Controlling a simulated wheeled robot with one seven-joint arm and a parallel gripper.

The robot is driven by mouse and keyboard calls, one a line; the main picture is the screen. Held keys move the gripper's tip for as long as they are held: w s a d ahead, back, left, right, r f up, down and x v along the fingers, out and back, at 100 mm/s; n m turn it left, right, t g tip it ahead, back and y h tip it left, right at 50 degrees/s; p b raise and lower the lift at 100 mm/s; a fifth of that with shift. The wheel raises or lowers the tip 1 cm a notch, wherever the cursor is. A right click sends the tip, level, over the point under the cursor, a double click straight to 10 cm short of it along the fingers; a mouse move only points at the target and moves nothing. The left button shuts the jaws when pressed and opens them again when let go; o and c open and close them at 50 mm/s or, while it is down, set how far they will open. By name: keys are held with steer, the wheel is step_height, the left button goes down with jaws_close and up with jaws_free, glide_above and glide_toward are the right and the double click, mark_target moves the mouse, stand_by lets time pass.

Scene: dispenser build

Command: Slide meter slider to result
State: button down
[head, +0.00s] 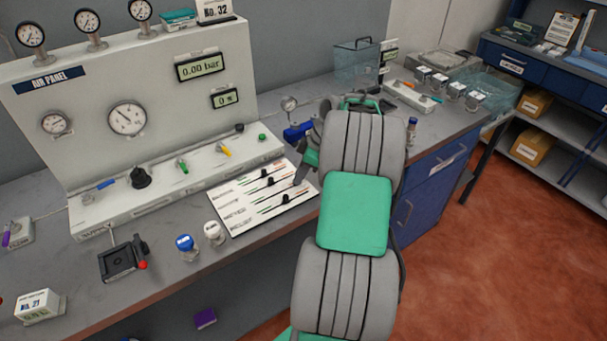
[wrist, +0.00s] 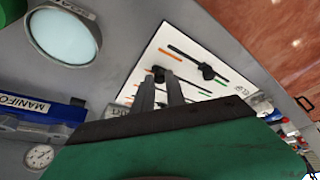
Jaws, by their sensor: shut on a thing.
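A white slider panel (head: 233,215) lies on the grey bench, with several slots and black slider knobs. Its row labels are too small to read surely, so I cannot tell which is the meter slider. My gripper (head: 298,180) is low at the panel's right side, partly hidden by my arm. In the wrist view, my gripper (wrist: 163,88) is shut on a black slider knob (wrist: 157,73). Another black knob (wrist: 207,71) sits on a neighbouring slot, apart from the fingers. Coloured marks, orange and green, show along the slots.
The air panel (head: 145,110) stands behind the slider panel, with valves along its base. A blue-capped jar (head: 186,245) and a white-capped jar (head: 214,233) stand close to the panel's left. A blue manifold (wrist: 52,109) and a gauge (wrist: 38,157) are near my gripper.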

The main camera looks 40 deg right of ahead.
steer(key=c, duration=1.4)
jaws_free()
steer(key=shift+d, duration=0.1)
steer(key=shift+o, duration=0.2)
steer(key=v, duration=0.8)
steer(key=shift+f, duration=0.1)
